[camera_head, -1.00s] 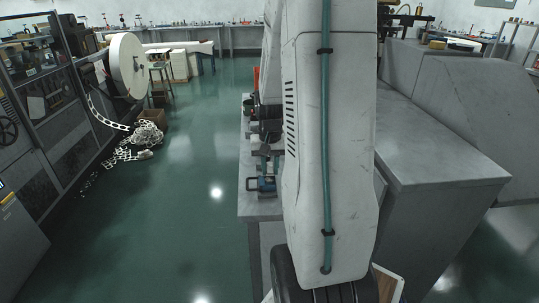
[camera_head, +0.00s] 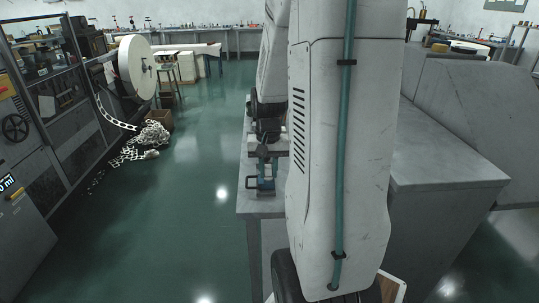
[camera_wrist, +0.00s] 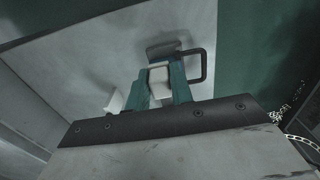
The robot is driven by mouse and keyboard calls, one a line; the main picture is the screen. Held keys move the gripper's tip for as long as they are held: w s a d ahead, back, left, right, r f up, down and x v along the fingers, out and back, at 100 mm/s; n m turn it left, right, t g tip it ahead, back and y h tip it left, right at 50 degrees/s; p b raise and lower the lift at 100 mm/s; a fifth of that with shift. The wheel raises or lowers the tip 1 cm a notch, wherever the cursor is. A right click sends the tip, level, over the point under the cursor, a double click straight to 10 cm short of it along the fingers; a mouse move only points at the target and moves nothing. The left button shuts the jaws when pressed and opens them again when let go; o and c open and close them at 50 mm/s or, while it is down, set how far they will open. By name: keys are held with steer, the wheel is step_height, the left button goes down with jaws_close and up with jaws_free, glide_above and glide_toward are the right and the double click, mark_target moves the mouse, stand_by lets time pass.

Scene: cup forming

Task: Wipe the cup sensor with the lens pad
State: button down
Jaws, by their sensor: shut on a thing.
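My gripper (camera_wrist: 159,84) has teal fingers and shows in the wrist view, pointing down at a grey bench top (camera_wrist: 90,75). It is shut on a small pale block, which looks like the lens pad (camera_wrist: 157,76). A black loop handle (camera_wrist: 206,66) stands beside the right finger, next to a grey piece (camera_wrist: 163,48) beyond the fingertips. I cannot tell whether the pad touches that piece. A small pale piece (camera_wrist: 114,101) shows left of the fingers. In the head view my gripper (camera_head: 264,178) is small, low over the bench's near left end. I cannot pick out the cup sensor for certain.
My arm covers much of the grey bench (camera_head: 255,207) in the head view. A grey cabinet (camera_head: 445,160) stands at right. A machine with a large white reel (camera_head: 137,68) stands at left, with scrap strip (camera_head: 152,135) on the floor. The green floor between is clear.

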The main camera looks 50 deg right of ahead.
mark_target(269, 167)
steer(key=shift+r, duration=2.5)
